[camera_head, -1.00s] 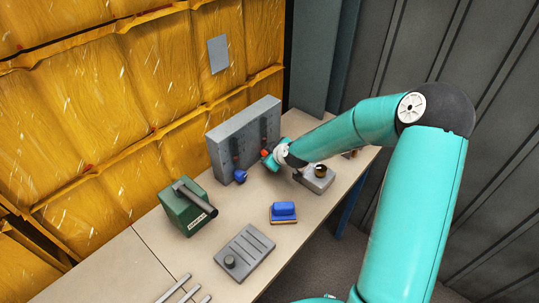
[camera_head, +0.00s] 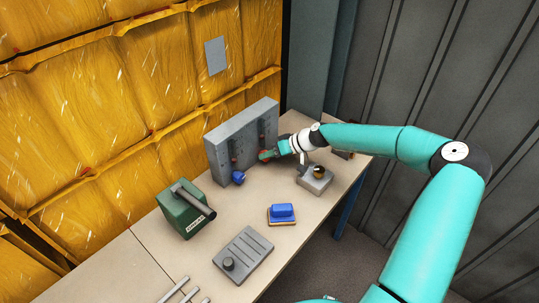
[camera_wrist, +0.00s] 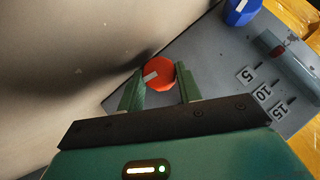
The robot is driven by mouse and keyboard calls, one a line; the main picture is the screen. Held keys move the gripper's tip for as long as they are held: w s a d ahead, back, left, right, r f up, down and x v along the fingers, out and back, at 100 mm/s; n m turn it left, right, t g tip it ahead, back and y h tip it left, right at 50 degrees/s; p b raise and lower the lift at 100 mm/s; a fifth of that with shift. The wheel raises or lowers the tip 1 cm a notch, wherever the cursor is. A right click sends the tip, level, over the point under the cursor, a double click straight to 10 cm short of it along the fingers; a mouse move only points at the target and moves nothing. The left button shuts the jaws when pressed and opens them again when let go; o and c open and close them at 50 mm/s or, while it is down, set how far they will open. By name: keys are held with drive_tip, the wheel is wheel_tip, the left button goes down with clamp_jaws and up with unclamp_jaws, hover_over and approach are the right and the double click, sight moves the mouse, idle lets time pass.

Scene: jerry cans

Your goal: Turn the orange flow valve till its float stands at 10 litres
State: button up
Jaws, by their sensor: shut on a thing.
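The orange flow valve (camera_wrist: 158,74) is a round orange-red knob with a white pointer line. It sits on the grey panel (camera_head: 228,152), between the two green fingers of my gripper (camera_wrist: 161,88). The fingers are closed on it from both sides. In the head view, my gripper (camera_head: 268,155) reaches the panel front from the right and mostly hides the knob. In the wrist view, a tube (camera_wrist: 290,62) runs beside a scale marked 5, 10 and 15 (camera_wrist: 262,92). A small reddish float seems to lie toward its 5 end; its exact reading is unclear.
A blue knob (camera_head: 238,177) sits on the panel left of my gripper. A blue block (camera_head: 282,212) and a grey slotted plate (camera_head: 244,255) lie in front.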

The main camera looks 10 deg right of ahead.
drive_tip(key=shift+f+m+g+y, duration=0.1)
drive_tip(key=shift+m+g+y, duration=0.25)
drive_tip(key=shift+y, duration=0.35)
drive_tip(key=o, duration=1)
drive_tip(key=shift+d, duration=0.1)
